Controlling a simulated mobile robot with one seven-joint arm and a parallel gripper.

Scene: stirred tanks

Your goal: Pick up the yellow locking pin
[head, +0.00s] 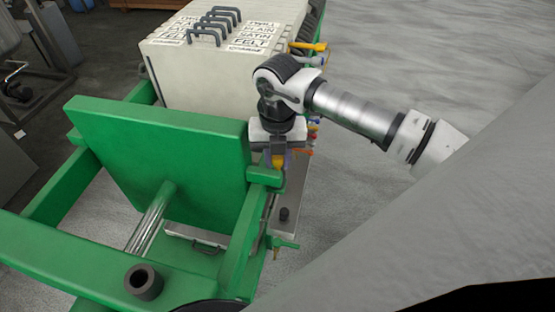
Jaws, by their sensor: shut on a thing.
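My gripper (278,158) points down beside the right end of the green upright plate (160,140). It is shut on a small yellow piece that shows between its fingers, which looks like the yellow locking pin (279,162). The fingers and the green frame hide most of the pin. I cannot tell whether the pin is still seated in the frame or free of it.
A pale stack of plates with black handles (205,65) stands behind the green frame. Yellow-handled fittings (309,46) stick out at its right side. A dark round knob (284,213) sits below my gripper. Grey floor (430,50) is open on the right.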

